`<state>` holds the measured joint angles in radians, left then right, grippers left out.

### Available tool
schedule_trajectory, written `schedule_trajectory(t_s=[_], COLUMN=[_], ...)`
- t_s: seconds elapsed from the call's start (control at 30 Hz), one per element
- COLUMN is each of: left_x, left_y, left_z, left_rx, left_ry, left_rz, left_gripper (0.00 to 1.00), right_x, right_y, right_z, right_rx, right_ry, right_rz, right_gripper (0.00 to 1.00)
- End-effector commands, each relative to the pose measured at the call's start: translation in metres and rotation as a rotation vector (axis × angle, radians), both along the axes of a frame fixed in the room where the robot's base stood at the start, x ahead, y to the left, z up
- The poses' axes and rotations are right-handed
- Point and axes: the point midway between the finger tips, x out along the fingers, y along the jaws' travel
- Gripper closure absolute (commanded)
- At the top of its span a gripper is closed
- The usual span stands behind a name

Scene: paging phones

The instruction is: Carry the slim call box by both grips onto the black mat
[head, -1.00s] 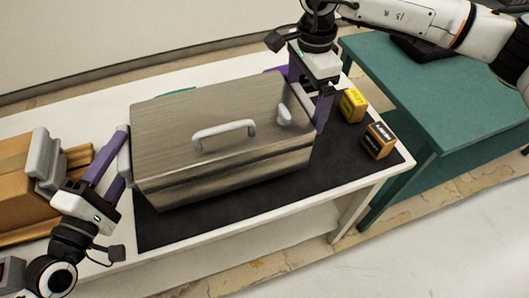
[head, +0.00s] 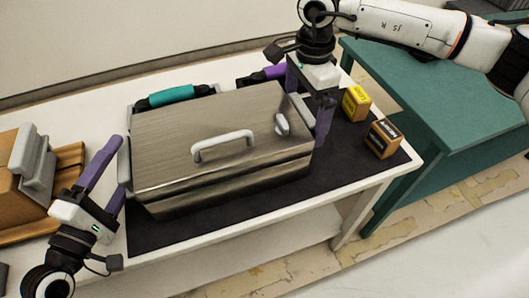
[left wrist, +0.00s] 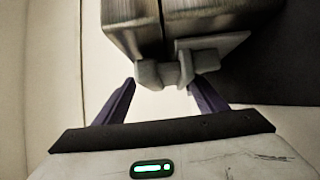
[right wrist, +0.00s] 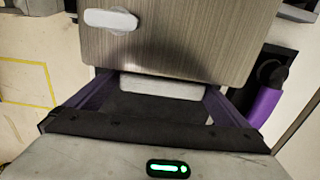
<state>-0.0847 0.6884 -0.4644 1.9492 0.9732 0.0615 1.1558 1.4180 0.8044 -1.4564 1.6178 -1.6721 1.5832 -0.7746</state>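The call box (head: 200,135) is a brushed metal case with a pale handle on its lid. It appears to rest level on the black mat (head: 180,235), which shows along its front and right. My left gripper (head: 110,170) is open at the left end. The left wrist view shows its purple fingers apart, with the pale left grip (left wrist: 165,73) just ahead of their tips. My right gripper (head: 312,105) is open at the right end. The right wrist view shows its fingers spread around the pale right grip (right wrist: 160,87), with gaps at both sides.
Behind the box are a teal handset (head: 172,95) and a purple handset (head: 262,76). A yellow-topped block (head: 355,103) and a black-topped block (head: 382,138) stand at the right. A brown box with a grey handset (head: 30,165) is left. A green table (head: 430,100) stands beyond.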

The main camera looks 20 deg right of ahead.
Motion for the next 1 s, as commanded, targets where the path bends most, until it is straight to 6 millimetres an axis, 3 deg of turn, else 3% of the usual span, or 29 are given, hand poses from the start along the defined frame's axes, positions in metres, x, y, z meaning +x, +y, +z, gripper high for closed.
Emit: schedule_trajectory(t_s=[0.53, 1.0], left_x=[-0.007, -0.083], left_y=[0.003, 0.051], left_z=[-0.004, -0.004], left_rx=[0.007, 0.007], left_ry=[0.007, 0.010], left_rz=[-0.002, -0.005], left_gripper=[0.35, 0.35], right_x=[0.002, 0.002], right_y=[-0.001, -0.001], right_z=[0.000, 0.001], right_rx=[-0.001, 0.000], right_ry=[-0.004, -0.005], right_rz=[-0.008, -0.008], right_gripper=[0.00, 0.00])
